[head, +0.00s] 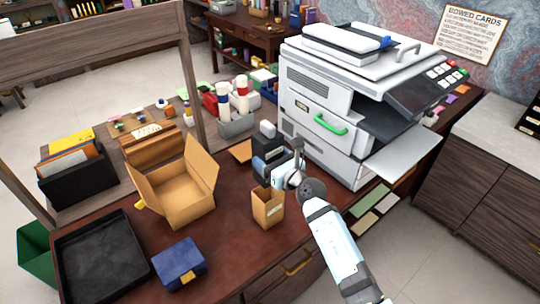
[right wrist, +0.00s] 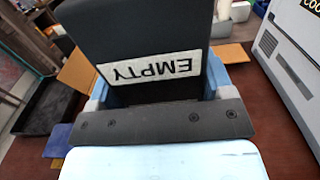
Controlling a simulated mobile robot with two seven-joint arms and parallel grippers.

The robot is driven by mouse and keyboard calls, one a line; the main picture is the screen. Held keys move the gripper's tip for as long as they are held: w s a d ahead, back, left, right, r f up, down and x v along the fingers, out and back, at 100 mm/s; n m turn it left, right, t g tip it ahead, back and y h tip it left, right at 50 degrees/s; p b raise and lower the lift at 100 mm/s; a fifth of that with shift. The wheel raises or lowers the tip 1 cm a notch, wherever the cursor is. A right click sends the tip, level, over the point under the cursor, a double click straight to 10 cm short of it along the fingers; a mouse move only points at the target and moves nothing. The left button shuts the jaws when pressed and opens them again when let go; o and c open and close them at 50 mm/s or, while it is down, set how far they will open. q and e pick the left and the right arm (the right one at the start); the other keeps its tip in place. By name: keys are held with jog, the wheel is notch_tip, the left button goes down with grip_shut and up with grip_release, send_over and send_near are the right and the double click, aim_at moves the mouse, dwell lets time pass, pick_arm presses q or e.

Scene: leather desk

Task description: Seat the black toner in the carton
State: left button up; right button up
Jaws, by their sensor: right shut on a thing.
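The black toner (right wrist: 138,40) fills the middle of the right wrist view, with a white label reading EMPTY upside down. My right gripper (right wrist: 155,95) is shut on it, with pale blue fingers at its sides. In the head view the toner (head: 267,147) is a dark block beside the printer, partly behind my right gripper (head: 270,171). I cannot tell whether it touches the desk. The open cardboard carton (head: 183,193) stands to the left of it, flaps spread. Its inside looks empty. My left gripper is not in view.
A small open brown box (head: 268,210) stands just in front of my right gripper. A white printer (head: 345,100) stands close on the right. A blue case (head: 179,262) and a black tray (head: 100,258) lie at front left. A wooden post (head: 190,80) rises behind the carton.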

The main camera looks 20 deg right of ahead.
jog(key=shift+f+b, duration=1.45)
jog(key=shift+f, duration=0.95)
jog(key=shift+p, duration=0.75)
jog(key=shift+f, duration=0.15)
notch_tip(320, 180, down, 8)
jog(key=b, duration=0.7)
jog(key=shift+f, duration=0.25)
dwell(2.1)
jog(key=o, duration=1.2)
